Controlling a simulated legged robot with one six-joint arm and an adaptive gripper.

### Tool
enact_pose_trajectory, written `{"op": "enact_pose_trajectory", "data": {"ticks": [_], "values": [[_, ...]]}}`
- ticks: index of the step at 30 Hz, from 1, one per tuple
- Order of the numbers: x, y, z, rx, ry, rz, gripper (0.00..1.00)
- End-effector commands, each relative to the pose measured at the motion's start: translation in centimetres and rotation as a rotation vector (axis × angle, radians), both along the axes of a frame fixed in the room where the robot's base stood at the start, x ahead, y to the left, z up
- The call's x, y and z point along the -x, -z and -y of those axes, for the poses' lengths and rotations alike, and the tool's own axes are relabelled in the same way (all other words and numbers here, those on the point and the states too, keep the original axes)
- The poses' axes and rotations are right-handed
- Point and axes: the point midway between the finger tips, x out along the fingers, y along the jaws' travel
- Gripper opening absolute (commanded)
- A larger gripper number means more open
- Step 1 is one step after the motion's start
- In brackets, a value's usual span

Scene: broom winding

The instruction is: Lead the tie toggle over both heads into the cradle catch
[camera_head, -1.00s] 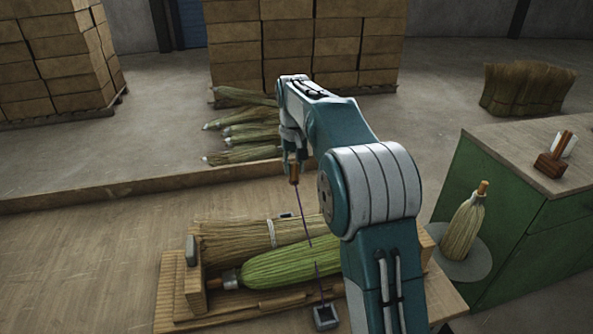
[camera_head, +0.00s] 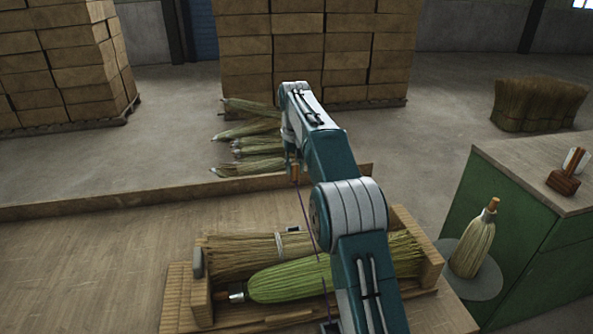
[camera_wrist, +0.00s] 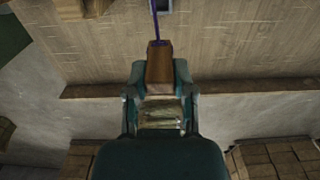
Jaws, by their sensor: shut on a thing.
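My gripper (camera_head: 296,160) is raised beyond the far side of the cradle. In the wrist view, its fingers (camera_wrist: 160,76) are shut on the brown tie toggle (camera_wrist: 160,62), which also shows in the head view (camera_head: 295,174). A thin purple cord (camera_head: 304,211) runs from the toggle down across the heads, partly behind my arm. The tan broom head (camera_head: 235,255) and green broom head (camera_head: 290,279) lie side by side in the wooden cradle (camera_head: 201,301). A small dark piece (camera_head: 292,229) at the cradle's far edge may be the catch; I cannot tell.
A grey fitting (camera_head: 329,327) sits at the cradle's front, partly hidden by my arm. A green cabinet (camera_head: 505,215) and an upright broom head (camera_head: 473,246) stand right. Loose brooms (camera_head: 250,140) lie beyond the table's raised far edge (camera_head: 120,203). The table left is clear.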

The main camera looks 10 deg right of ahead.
Motion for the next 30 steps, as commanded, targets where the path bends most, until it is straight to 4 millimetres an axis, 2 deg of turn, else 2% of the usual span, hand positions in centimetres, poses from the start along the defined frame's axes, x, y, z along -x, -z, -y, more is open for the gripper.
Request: {"op": "enact_pose_trajectory", "data": {"ticks": [8,30], "values": [[-1.0,0.3,-0.2,0.000,0.000,-0.001,0.04],[-0.9,4.7,-0.1,0.000,0.000,-0.001,0.04]]}}
